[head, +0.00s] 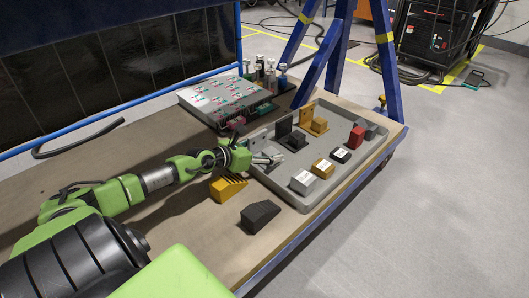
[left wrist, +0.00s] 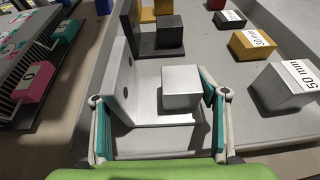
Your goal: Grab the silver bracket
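The silver bracket (left wrist: 123,88) is an L-shaped piece with an upright plate on the left, a flat base and a silver block on it. It stands in the grey tray, and its upright plate shows in the head view (head: 257,136), partly hidden by my gripper. My left gripper (head: 270,159) is at the near left part of the tray. In the left wrist view its fingers (left wrist: 160,124) are spread, one on each side of the bracket, with the base and block between them. I cannot tell whether either finger touches it. My right gripper is not in view.
The grey tray (head: 300,205) also holds a black bracket (left wrist: 157,38), a yellow bracket (head: 306,116) and several labelled blocks, including a silver 50 mm one (head: 303,182). Yellow (head: 227,187) and black (head: 260,215) stepped blocks lie outside. A switch panel (head: 215,95) stands behind.

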